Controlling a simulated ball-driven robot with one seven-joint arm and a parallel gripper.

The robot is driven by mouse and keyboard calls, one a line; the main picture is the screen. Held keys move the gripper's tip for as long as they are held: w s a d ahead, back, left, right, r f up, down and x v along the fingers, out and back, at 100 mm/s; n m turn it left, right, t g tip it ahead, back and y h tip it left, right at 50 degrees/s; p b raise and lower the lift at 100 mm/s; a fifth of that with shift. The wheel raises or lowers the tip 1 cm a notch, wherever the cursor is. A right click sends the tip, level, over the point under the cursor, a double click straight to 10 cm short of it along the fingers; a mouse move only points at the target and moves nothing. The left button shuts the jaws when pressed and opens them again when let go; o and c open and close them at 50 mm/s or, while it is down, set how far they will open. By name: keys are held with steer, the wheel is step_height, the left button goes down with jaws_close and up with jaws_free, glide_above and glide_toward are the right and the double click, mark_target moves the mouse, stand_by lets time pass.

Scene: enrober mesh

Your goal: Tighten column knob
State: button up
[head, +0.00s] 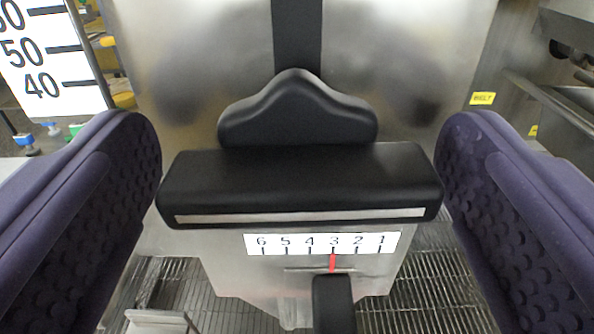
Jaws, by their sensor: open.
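A wide black knob (300,184) with a curved hump behind it and a pale stripe along its front edge sits in the middle of the head view. I take it to be the column knob. My gripper (299,178) is open, with one purple dimpled finger on each side of the knob. The fingers stand close to the knob's ends; whether either one touches is hard to tell. A white scale (321,243) numbered 6 to 1 lies below the knob, with a red pointer (332,262) at 3.
A black lever (333,303) stands below the scale. A steel panel (190,60) with a dark vertical strip (297,35) rises behind. A white scale plate (52,62) is at upper left. Steel machinery (560,100) is at right, wire mesh (430,290) below.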

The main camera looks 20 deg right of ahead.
steer(key=p+v, duration=0.1)
steer(key=v, duration=0.6)
steer(key=shift+s, duration=0.2)
steer(key=shift+a+r, duration=0.1)
steer(key=shift+r, duration=0.1)
